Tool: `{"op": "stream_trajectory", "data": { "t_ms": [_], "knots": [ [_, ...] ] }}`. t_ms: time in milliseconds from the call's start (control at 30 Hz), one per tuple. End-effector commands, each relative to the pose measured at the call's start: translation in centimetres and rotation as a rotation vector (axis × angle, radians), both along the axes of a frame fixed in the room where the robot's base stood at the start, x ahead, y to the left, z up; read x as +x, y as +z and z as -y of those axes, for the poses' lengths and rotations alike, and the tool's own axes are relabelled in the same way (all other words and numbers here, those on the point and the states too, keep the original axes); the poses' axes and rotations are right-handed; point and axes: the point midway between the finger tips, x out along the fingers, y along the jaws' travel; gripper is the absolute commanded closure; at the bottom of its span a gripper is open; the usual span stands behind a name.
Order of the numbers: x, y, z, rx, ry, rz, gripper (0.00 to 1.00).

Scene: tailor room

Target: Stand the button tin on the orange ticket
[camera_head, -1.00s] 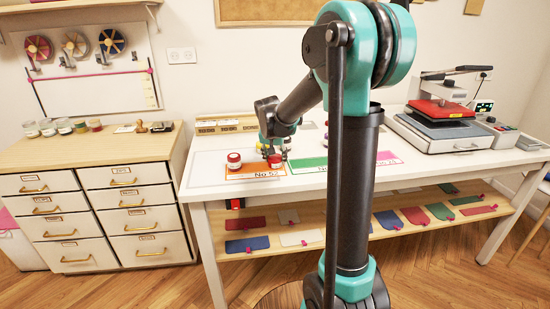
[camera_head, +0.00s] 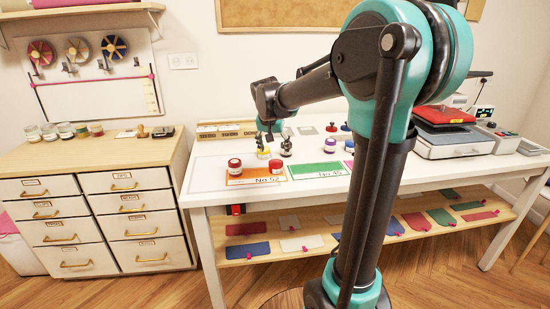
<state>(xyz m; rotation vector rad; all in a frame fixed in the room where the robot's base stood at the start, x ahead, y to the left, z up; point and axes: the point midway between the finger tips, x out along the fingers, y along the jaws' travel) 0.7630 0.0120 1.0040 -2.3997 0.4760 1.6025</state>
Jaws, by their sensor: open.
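The orange ticket (camera_head: 256,180), marked No 52, lies near the front of the white table. A short red tin (camera_head: 277,168) stands upright at the ticket's right back part. A red-lidded round container (camera_head: 235,167) stands at its left back part. Which of them is the button tin I cannot tell for sure. My gripper (camera_head: 273,147) is open and empty, above and behind the short red tin and apart from it. A yellow-topped container (camera_head: 263,153) shows behind the tin, partly between my fingers.
A green ticket (camera_head: 320,170) lies right of the orange one. More small containers (camera_head: 346,127) stand farther back, close to my arm. A press (camera_head: 447,130) stands at the table's right end. The table's left end (camera_head: 205,174) is clear.

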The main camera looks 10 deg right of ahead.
Motion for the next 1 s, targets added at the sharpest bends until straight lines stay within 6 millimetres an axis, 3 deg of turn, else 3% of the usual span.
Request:
{"op": "stream_trajectory", "data": {
  "t_ms": [233, 367, 467, 567, 800, 900, 1000],
  "knots": [
    [-1.1, 2.7, -0.5, 0.000, 0.000, 0.000, 0.32],
    [-1.3, 3.1, -0.5, 0.000, 0.000, 0.000, 0.32],
    [-2.3, 2.2, 0.1, 0.001, 0.015, -0.004, 0.32],
    [-5.6, -0.8, 1.5, 0.004, 0.063, -0.015, 0.32],
    [-18.9, -11.4, 4.8, 0.011, 0.259, -0.030, 0.32],
    [-23.4, -14.7, 5.2, 0.009, 0.325, -0.027, 0.32],
    [-26.2, -16.6, 5.3, 0.009, 0.368, -0.024, 0.32]
  ]
}}
